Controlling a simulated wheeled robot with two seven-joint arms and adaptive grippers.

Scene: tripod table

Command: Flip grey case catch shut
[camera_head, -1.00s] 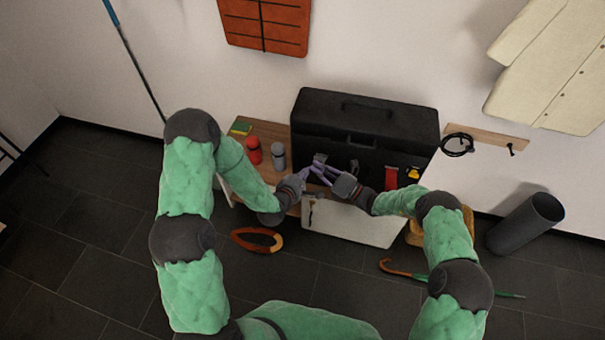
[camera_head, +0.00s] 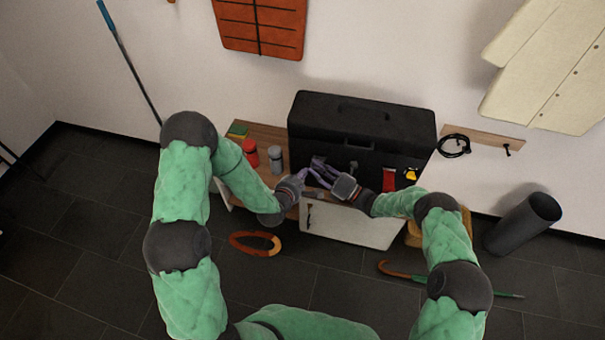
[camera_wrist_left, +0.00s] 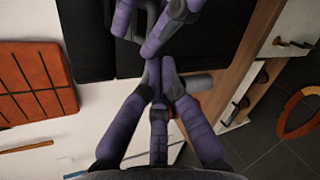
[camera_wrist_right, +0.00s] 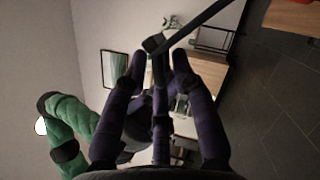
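My right gripper (camera_head: 318,169) is at the case's front, left of the grey catch. In the right wrist view its fingertips (camera_wrist_right: 158,62) are near a dark grey piece with a long bar; contact is unclear. My left gripper (camera_head: 302,174) is beside the right one, near the case's front left corner. In the left wrist view its fingertips (camera_wrist_left: 160,68) are close together.
A red bottle (camera_head: 249,153) and a grey bottle (camera_head: 275,159) stand on the bench (camera_head: 270,134) left of the case. A coiled black cable (camera_head: 453,146) hangs on the right.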

